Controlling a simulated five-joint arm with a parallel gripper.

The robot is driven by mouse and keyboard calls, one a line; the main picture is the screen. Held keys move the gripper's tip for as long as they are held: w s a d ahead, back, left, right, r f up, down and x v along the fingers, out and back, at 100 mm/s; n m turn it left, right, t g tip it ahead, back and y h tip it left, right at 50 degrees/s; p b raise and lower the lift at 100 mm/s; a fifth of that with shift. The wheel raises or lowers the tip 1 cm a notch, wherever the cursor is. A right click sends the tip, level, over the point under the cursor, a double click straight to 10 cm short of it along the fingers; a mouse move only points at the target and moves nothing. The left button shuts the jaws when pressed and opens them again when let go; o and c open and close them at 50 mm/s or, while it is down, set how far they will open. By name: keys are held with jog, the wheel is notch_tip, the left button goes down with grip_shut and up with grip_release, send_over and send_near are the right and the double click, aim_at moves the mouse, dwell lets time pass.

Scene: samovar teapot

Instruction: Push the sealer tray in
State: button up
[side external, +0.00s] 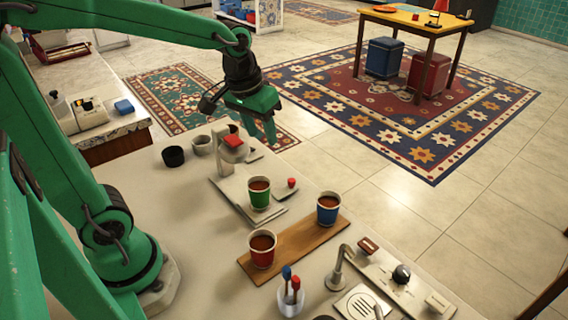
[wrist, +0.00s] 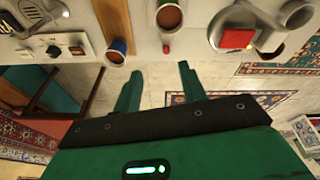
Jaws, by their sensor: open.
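The sealer (side external: 232,148) is a pale machine with a red block on top, standing at the counter's far edge. Its red top also shows in the wrist view (wrist: 237,38). Its flat tray (side external: 299,189) extends toward the front right, with a small red knob (side external: 291,182); the knob also shows in the wrist view (wrist: 166,48). A green cup (side external: 259,194) with brown drink stands at the tray. My gripper (side external: 262,128) is open and empty, fingers pointing down, above and beyond the sealer. In the wrist view both fingertips (wrist: 160,72) are apart, with floor between them.
A blue cup (side external: 328,208) and a red cup (side external: 262,250) stand on a wooden board (side external: 290,252) in front of the tray. A dark bowl (side external: 173,156) and a grey cup (side external: 202,145) sit left of the sealer. Open floor lies beyond the counter edge.

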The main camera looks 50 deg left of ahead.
aim_at(291, 180)
jog(key=shift+w+a+f+n+g, duration=0.3)
jog(key=shift+w+f+n+g, duration=0.2)
jog(key=shift+w+f, duration=1.35)
jog(key=shift+w+a+f+n+g, duration=0.3)
jog(key=shift+w+f+n+g, duration=0.2)
jog(key=shift+w+f, duration=1.4)
jog(key=shift+w+a+f+n+g, duration=0.3)
jog(key=shift+w+f+n+g, duration=0.15)
jog(key=shift+w+f, duration=1.4)
jog(key=shift+s+f, duration=0.35)
jog(key=shift+s+f, duration=0.1)
jog(key=shift+f, duration=3.75)
jog(key=shift+a, duration=0.1)
grip_shut()
